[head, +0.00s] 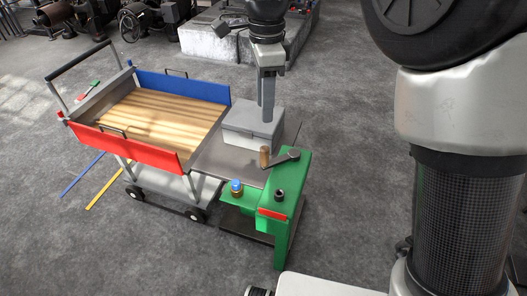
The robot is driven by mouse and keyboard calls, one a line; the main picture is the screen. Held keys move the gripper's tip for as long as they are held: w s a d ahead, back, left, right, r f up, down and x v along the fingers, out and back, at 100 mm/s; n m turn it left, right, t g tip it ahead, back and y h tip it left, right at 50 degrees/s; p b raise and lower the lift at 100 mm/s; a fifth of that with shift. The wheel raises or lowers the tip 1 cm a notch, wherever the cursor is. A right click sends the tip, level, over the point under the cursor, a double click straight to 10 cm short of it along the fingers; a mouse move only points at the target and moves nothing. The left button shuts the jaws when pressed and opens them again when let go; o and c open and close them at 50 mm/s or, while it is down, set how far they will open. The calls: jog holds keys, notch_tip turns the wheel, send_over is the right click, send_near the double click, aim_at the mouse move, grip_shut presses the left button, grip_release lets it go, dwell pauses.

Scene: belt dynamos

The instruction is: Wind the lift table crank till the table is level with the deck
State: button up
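The crank has a grey arm (284,158) and an upright wooden knob (264,157). It sits on top of a green stand (290,205) right of centre. A flat grey table plate (222,158) lies beside the stand, with a grey lidded box (250,127) on it. A cart with a slatted wooden deck (150,115) stands to the left, against the plate. The plate looks lower than the deck, but I cannot judge the exact gap. My gripper (267,117) points down over the box, behind the knob and apart from it. Its narrow fingers overlap the box in view; their gap and any contact are unclear.
Red (125,146) and blue (184,86) side boards edge the deck. The green stand carries a blue-topped button (236,187) and a black knob (279,195). Blue and yellow bars lie on the floor at left. Machinery stands behind; the front floor is open.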

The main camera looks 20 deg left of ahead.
aim_at(264, 148)
notch_tip(264, 148, down, 17)
jog(key=shift+w+a+b, duration=0.1)
jog(key=shift+b, duration=0.5)
jog(key=shift+c, duration=0.4)
grip_shut()
